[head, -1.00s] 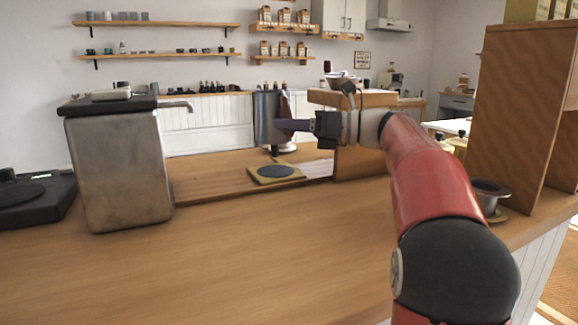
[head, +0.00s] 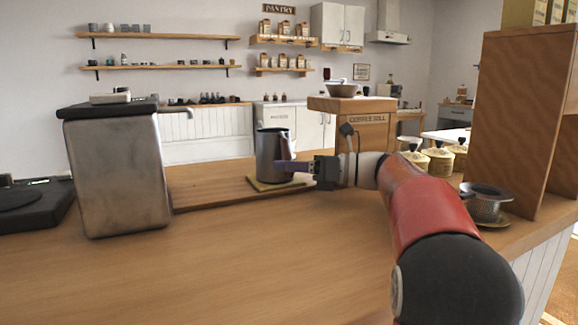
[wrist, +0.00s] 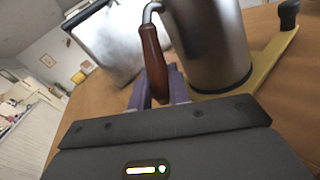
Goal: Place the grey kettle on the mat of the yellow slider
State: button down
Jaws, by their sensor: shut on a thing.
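The grey kettle (head: 269,156) stands upright over the yellow slider (head: 256,187), its base appearing to rest on it. The slider's dark mat is hidden under the kettle. The wrist view shows the kettle's shiny body (wrist: 213,45) and brown handle (wrist: 153,62), with the yellow slider (wrist: 269,62) around its base and a dark knob at the far end. My gripper (head: 292,167) reaches in from the right, its purple fingers (wrist: 160,90) shut on the handle.
A large metal box with a spout (head: 118,170) stands left on the wooden counter (head: 250,255). A metal cup on a saucer (head: 487,203) sits at right. The front counter is clear.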

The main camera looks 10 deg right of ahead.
jog(key=c, duration=1.3)
grip_release()
jog(key=shift+r, duration=0.2)
jog(key=p+v, duration=0.3)
jog(key=v, duration=0.3)
jog(key=shift+d+r, duration=0.1)
jog(key=shift+d, duration=0.15)
jog(key=shift+s+d, duration=0.3)
jog(key=shift+d, duration=0.15)
jog(key=shift+f, duration=0.2)
